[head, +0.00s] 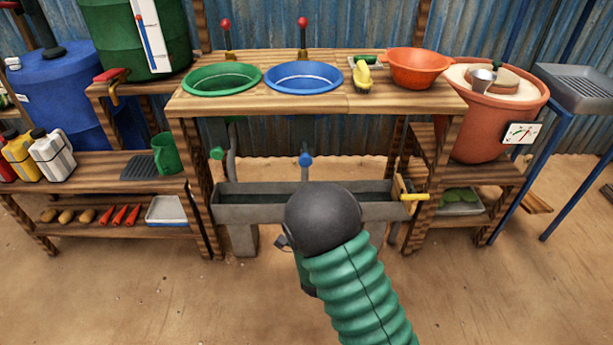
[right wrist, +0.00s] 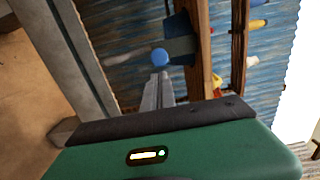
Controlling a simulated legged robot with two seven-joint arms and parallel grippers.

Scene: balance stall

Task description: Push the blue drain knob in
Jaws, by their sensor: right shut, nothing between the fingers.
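The blue drain knob (head: 305,160) hangs below the blue basin (head: 303,78), above the grey trough. It also shows in the right wrist view (right wrist: 160,57), just beyond the tips of my right gripper (right wrist: 158,80). The grey fingers are shut with nothing between them and point toward the knob. I see no clear contact; the exact gap is hard to judge. In the head view my dark, rounded right arm link and green sleeve hide the right gripper. My left gripper is in neither view.
A green knob (head: 217,153) hangs under the green basin (head: 222,79). The grey trough (head: 262,206) runs low across the stall. A wooden post (head: 198,185) and a yellow-handled tool (head: 413,196) flank it. An orange bowl (head: 418,66) stands on the counter.

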